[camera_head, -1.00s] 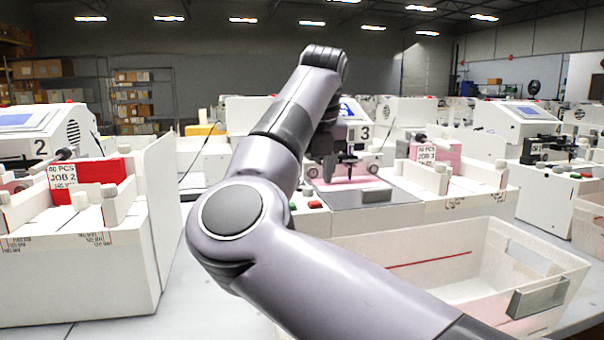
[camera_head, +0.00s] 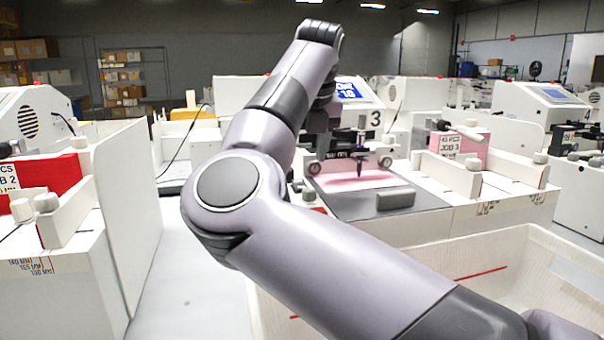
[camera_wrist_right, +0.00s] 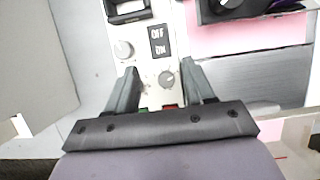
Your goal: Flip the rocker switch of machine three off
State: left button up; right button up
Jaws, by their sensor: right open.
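Machine three (camera_head: 375,118) stands mid-picture in the head view, with a lit screen, a pen carriage and a pink sheet on its bed. My right arm crosses in front of it and hides its left side, including the control panel. In the right wrist view my right gripper (camera_wrist_right: 159,72) is open and empty over that panel. A black-framed part (camera_wrist_right: 127,10), apparently the rocker switch, is cut by the top edge, beyond the fingertips. My left gripper is out of view.
Two grey knobs (camera_wrist_right: 123,50) (camera_wrist_right: 166,78) sit near the fingers; green and red buttons show partly behind the gripper's bar. A pen carriage (camera_wrist_right: 225,8) is at upper right. A white bin (camera_head: 530,250) stands at front right, a white divider (camera_head: 125,215) at left.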

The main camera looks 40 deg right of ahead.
aim_at(301, 186)
jog(key=x, duration=0.6)
jog(key=shift+w+f, duration=0.1)
jog(key=shift+f, duration=0.2)
